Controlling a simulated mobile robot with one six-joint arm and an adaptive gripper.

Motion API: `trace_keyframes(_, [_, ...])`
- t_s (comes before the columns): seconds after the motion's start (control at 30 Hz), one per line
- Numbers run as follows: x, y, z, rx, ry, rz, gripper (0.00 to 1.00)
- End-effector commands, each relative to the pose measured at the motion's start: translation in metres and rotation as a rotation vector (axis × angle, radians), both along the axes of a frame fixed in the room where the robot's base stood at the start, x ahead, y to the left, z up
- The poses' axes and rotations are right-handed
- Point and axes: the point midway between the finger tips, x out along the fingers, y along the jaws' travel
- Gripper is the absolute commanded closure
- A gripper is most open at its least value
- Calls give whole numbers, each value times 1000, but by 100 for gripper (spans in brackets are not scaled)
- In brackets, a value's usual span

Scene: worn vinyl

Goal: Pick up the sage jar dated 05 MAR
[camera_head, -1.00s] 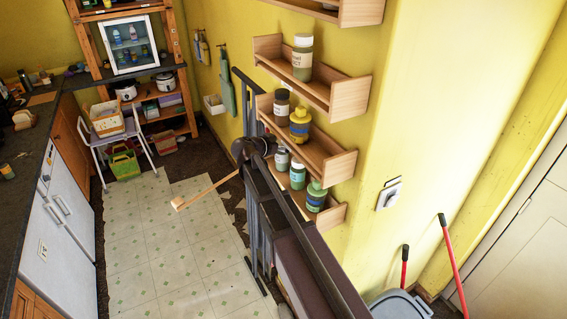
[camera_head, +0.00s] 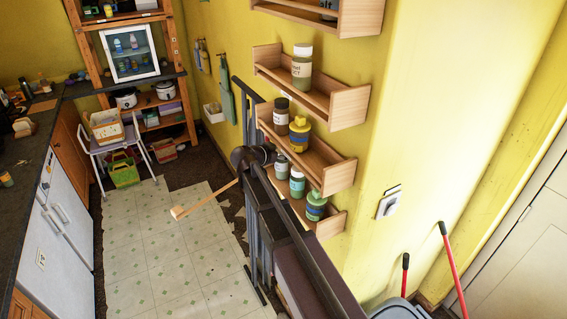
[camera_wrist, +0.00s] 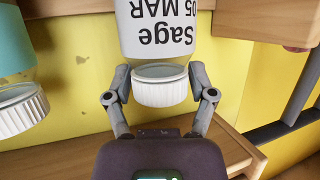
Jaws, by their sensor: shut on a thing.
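The sage jar (camera_wrist: 160,35) is in the middle of the wrist view, which shows it upside down. Its white label reads "Sage 05 MAR", and its ribbed lid is white. My gripper (camera_wrist: 160,82) has a finger on each side of the jar near the lid and is shut on it. In the head view, the pale jar (camera_head: 281,167) at the left of the lowest visible shelf looks to be the same one. I cannot tell whether the jar is clear of the shelf.
A teal jar (camera_wrist: 18,95) with a white lid stands close beside it, also in the head view (camera_head: 297,183). A jar with a green lid (camera_head: 316,205) is further right. The shelf above (camera_head: 338,172) holds a dark-lidded jar (camera_head: 281,115) and a yellow jar (camera_head: 299,130).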

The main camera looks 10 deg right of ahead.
Motion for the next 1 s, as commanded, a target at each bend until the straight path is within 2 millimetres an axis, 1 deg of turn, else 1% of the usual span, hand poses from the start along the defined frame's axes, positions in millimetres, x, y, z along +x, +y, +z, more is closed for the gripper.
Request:
trace_keyframes(0.17, [0,0,3,0,0,0,89])
trace_keyframes(0.27, [-4,6,2,0,0,1,89])
trace_keyframes(0.47, [-19,25,2,0,0,3,89])
trace_keyframes(1.0, [-78,106,2,0,0,3,89])
